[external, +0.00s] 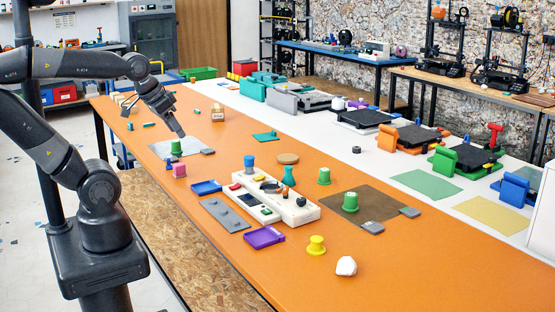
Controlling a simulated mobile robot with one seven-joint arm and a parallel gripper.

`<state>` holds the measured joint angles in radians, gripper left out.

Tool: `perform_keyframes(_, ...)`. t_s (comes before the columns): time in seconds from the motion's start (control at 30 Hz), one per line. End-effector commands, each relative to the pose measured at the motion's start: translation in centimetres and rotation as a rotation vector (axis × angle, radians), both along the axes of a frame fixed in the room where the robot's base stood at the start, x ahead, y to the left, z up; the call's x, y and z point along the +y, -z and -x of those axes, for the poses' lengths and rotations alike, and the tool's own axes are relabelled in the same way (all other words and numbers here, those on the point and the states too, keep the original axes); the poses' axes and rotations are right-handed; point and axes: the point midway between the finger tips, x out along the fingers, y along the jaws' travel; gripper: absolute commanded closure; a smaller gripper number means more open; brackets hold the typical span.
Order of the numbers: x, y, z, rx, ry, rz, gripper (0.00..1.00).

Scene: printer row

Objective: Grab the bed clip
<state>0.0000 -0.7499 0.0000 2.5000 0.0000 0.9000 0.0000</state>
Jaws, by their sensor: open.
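My gripper (180,133) is at the end of my arm at the left, pointing down just above a green cup-like piece (176,147). It is open, and I see nothing held in it. The green piece stands on a grey mat (163,151) on the orange table. I cannot tell for certain which thing is the bed clip. Small grey flat pieces lie at the mat edges, one (208,151) right of the gripper and others (373,227) by the brown mat. The gap between fingertips and green piece is too small to judge.
The orange table (430,265) has free room at its front right. A pink piece (180,170) stands near the gripper. A white tray (306,214) with small parts, a blue tray (206,187) and a purple tray (264,237) sit mid-table. Printers (462,158) line the back.

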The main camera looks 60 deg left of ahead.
Motion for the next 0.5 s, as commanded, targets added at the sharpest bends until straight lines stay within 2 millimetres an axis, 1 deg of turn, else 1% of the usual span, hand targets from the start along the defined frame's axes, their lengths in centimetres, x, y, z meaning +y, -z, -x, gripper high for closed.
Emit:
perform_keyframes(0.07, 0.0, 0.0, 0.0, 0.0, 0.0, 0.0, 0.54)
perform_keyframes(0.33, 0.2, -0.1, -0.3, 0.004, -0.001, -0.004, 0.54)
perform_keyframes(0.43, 0.9, -0.3, -1.3, 0.021, -0.001, -0.017, 0.54)
perform_keyframes(0.5, 1.9, -0.5, -2.5, 0.042, -0.001, -0.035, 0.54)
